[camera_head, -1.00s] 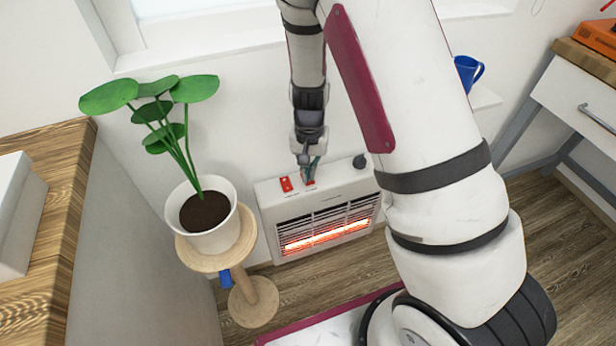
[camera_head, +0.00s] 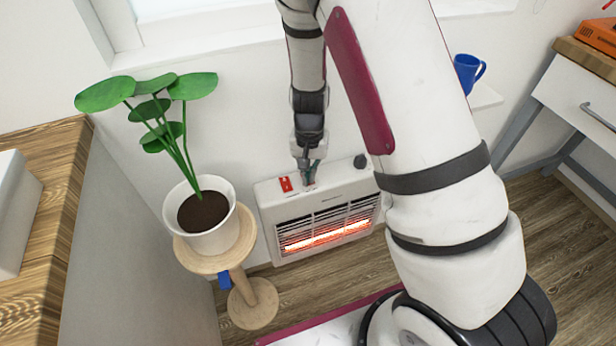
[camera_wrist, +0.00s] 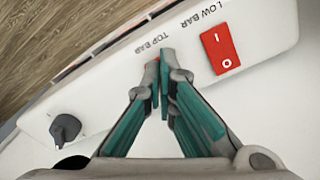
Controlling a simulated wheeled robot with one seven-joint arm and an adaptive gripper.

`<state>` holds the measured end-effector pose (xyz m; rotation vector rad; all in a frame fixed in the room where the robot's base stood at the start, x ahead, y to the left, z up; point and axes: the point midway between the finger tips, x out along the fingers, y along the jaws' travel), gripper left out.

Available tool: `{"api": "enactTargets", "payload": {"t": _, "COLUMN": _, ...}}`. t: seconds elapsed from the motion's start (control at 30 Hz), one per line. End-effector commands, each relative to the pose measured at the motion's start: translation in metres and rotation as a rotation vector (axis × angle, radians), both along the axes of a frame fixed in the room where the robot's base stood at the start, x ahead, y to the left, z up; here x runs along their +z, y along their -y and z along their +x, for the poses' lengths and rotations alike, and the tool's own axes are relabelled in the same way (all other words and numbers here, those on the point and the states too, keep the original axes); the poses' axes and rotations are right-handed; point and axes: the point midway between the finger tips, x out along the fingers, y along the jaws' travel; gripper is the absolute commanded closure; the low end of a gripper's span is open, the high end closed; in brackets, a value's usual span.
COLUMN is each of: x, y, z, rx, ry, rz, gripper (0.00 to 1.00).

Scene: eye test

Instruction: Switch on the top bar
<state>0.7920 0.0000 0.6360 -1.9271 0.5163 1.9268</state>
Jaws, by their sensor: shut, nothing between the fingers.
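The white heater (camera_head: 268,212) stands against the wall with an orange glow (camera_head: 325,236) low behind its grille. On its top a red switch (camera_head: 286,184) shows left of my gripper. In the wrist view this red rocker (camera_wrist: 220,48), marked I and O, sits by the "LOW BAR" label. The "TOP BAR" label (camera_wrist: 152,45) is beside my fingertips. A small bit of red shows there, but the top bar switch is mostly hidden behind them. My gripper (camera_head: 308,182) is shut and empty, fingertips down at the heater's top; in the wrist view the fingertips (camera_wrist: 160,85) meet. I cannot tell whether they touch the switch.
A dark knob (camera_head: 360,161) is at the right of the heater's top; it also shows in the wrist view (camera_wrist: 65,128). A potted plant (camera_head: 205,240) on a round wooden stand (camera_head: 248,235) is close on the left. A blue mug (camera_head: 467,72) stands behind my arm.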

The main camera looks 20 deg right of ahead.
Motion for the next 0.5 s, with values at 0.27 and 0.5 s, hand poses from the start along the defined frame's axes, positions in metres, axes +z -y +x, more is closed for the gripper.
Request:
{"api": "enactTargets", "payload": {"t": 0.27, "x": -0.003, "y": 0.000, "z": 0.000, "rx": 0.000, "ry": 0.000, "rz": 0.000, "gripper": 1.00}}
{"api": "enactTargets", "payload": {"t": 0.5, "x": 0.006, "y": 0.000, "z": 0.000, "rx": 0.000, "ry": 0.000, "rz": 0.000, "gripper": 1.00}}
